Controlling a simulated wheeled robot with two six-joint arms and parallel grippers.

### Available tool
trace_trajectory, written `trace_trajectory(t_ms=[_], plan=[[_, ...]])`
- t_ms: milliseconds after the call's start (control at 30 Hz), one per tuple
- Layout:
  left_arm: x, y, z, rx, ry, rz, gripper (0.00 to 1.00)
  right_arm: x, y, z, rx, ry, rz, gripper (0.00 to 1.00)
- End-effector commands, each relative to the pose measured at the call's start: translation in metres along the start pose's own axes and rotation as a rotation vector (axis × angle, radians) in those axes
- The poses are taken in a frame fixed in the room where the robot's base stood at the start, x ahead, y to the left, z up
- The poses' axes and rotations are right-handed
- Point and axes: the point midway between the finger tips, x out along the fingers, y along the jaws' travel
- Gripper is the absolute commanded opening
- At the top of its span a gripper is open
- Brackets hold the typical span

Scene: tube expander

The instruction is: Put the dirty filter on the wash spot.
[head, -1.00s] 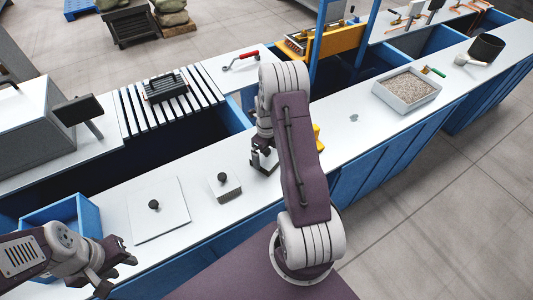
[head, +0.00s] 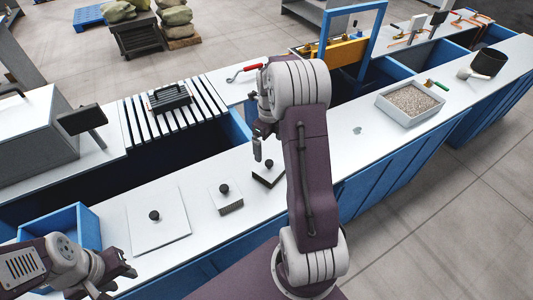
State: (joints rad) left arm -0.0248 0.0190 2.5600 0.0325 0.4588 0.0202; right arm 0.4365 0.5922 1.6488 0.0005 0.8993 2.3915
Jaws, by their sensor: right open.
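A small filter block with a white top, black knob and dark sides (head: 266,178) sits on the white counter, left of my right arm; it may be the dirty filter. A similar block with greyer sides (head: 228,205) stands to its left. My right gripper (head: 258,150) is open and empty just above and behind the dark-sided block, apart from it. My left gripper (head: 122,277) is low at the left, near the counter's front edge; its jaw gap is unclear. I cannot make out a marked wash spot; my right arm hides part of the counter.
A flat white plate with a black knob (head: 172,232) lies left of the blocks. A blue bin (head: 80,222) is at the left. A slatted rack (head: 207,98) bears a dark block. A gravel tray (head: 408,116) and a small greyish spot (head: 357,130) are right of my arm.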

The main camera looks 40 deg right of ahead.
Motion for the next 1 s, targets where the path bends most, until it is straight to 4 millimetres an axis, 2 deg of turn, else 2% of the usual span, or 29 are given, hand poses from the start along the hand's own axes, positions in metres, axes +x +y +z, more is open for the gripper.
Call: trace_trajectory(t_ms=[67,167,233,400,533,600,700,1000], plan=[[0.000,0.000,0.000,0.000,0.000,0.000,0.36,-0.003,0.016,0.001,-0.159,-0.005,-0.002,1.00],[0.000,0.000,0.000,0.000,0.000,0.000,0.36,-0.008,0.056,0.000,-0.600,-0.018,-0.015,1.00],[0.000,0.000,0.000,0.000,0.000,0.000,0.36,-0.010,0.090,-0.006,-0.997,-0.026,-0.029,1.00],[0.000,0.000,0.000,0.000,0.000,0.000,0.36,-0.011,0.162,-0.035,-1.928,-0.031,-0.082,1.00],[0.000,0.000,0.000,0.000,0.000,0.000,0.36,-0.007,0.197,-0.060,-2.456,-0.019,-0.121,1.00],[0.000,0.000,0.000,0.000,0.000,0.000,0.36,-0.005,0.207,-0.070,-2.636,-0.012,-0.136,1.00],[0.000,0.000,0.000,0.000,0.000,0.000,0.36,-0.004,0.214,-0.077,-2.775,-0.004,-0.149,1.00],[0.000,0.000,0.000,0.000,0.000,0.000,0.36,-0.003,0.215,-0.079,-2.804,-0.003,-0.149,1.00]])
